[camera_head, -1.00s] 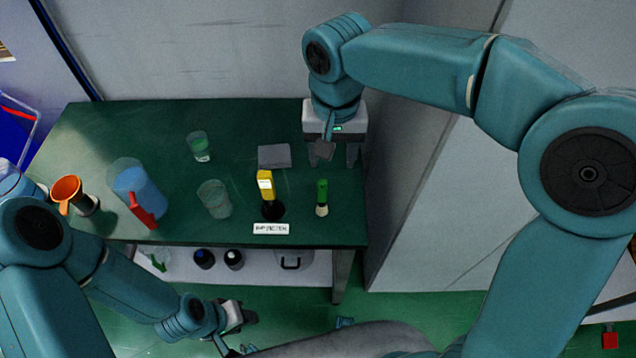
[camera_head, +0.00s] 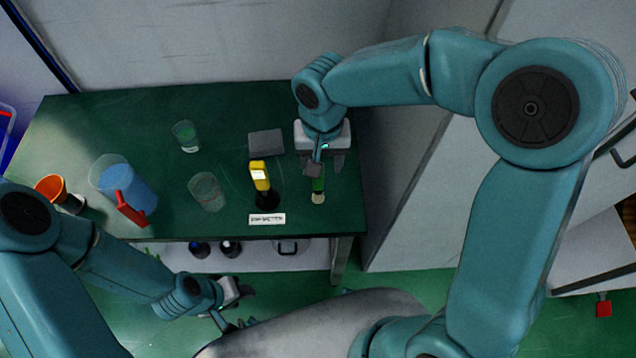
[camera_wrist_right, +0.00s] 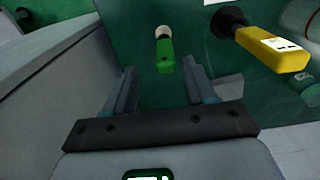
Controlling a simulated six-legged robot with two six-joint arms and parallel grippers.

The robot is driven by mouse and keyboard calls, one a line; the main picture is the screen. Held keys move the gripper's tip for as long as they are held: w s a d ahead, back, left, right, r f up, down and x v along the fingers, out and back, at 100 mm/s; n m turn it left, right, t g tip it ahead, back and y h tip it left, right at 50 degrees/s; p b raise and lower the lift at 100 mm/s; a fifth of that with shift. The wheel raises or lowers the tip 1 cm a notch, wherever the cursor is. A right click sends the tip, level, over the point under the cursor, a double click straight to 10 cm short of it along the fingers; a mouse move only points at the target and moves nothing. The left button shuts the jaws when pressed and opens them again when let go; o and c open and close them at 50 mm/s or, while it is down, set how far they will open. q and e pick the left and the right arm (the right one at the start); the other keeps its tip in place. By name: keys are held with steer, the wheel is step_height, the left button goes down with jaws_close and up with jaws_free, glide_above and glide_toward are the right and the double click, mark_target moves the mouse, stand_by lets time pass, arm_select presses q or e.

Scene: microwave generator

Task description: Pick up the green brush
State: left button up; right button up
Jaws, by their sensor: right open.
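The green brush (camera_head: 318,186) has a green handle and a pale tip and is at the right end of the green table (camera_head: 226,119). In the right wrist view the brush (camera_wrist_right: 164,56) lies ahead of and between the two fingers. My right gripper (camera_head: 321,162) is over the brush and hides part of its handle. In the right wrist view the right gripper (camera_wrist_right: 160,82) is open, with nothing between its fingers. My left gripper (camera_head: 236,308) is low, in front of the table and away from the brush; its jaws are too small to read.
A yellow device (camera_head: 260,175) on a black base stands just left of the brush, with a white label (camera_head: 267,219) in front. A wall borders the right.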

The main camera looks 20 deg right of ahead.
mark_target(318, 185)
steer(key=shift+a+f, duration=0.2)
steer(key=shift+f, duration=1.2)
steer(key=shift+a+f, duration=0.15)
steer(key=shift+f, duration=1.25)
jaws_close()
